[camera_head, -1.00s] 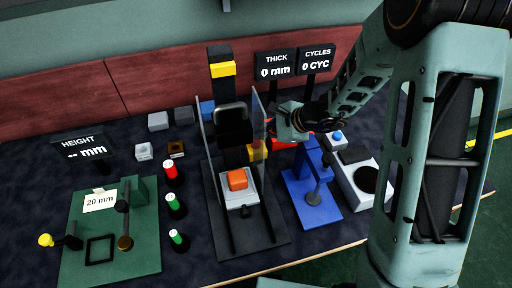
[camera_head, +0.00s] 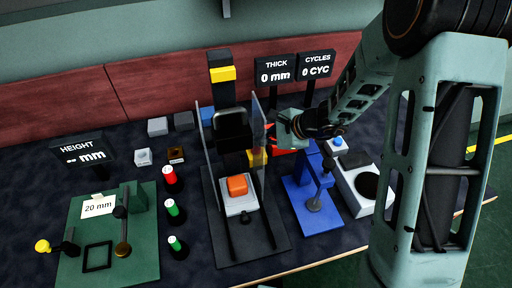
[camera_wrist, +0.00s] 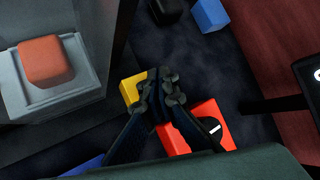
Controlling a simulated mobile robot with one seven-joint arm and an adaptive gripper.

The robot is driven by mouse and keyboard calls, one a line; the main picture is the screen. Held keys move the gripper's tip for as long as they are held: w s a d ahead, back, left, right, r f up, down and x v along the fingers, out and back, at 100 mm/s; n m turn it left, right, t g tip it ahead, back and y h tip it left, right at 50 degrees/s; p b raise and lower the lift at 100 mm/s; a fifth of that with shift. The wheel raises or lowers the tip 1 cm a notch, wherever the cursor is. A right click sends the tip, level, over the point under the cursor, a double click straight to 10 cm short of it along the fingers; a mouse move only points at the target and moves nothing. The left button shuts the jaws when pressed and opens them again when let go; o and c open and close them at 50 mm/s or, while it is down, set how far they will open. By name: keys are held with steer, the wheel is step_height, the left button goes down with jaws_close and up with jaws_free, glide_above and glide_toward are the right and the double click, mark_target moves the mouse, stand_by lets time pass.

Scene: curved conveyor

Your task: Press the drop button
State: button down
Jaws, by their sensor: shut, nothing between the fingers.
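No button with a readable drop label shows. A red box (camera_wrist: 213,122) with a black round part and white mark lies just below my gripper (camera_wrist: 163,92) in the wrist view. A yellow block (camera_wrist: 131,90) is beside the fingertips, partly covered by them. In the head view, the red box (camera_head: 284,151) and the yellow block (camera_head: 257,158) sit right of the drop rig, and my gripper (camera_head: 274,129) is above them. The fingers are shut and empty. Contact cannot be told. An orange block (camera_head: 237,185) sits on the rig's pale platform (camera_head: 241,206).
Clear panels (camera_head: 257,140) flank the rig close to my gripper. A blue stand (camera_head: 312,200) and a pale device (camera_head: 362,187) are to its right. Display signs (camera_head: 277,71) stand behind. A green fixture (camera_head: 110,240) and several small cylinders are at left.

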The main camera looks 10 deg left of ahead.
steer(key=shift+f, duration=0.1)
stand_by(0.5)
steer(key=shift+f+b, duration=0.35)
steer(key=shift+b, duration=0.35)
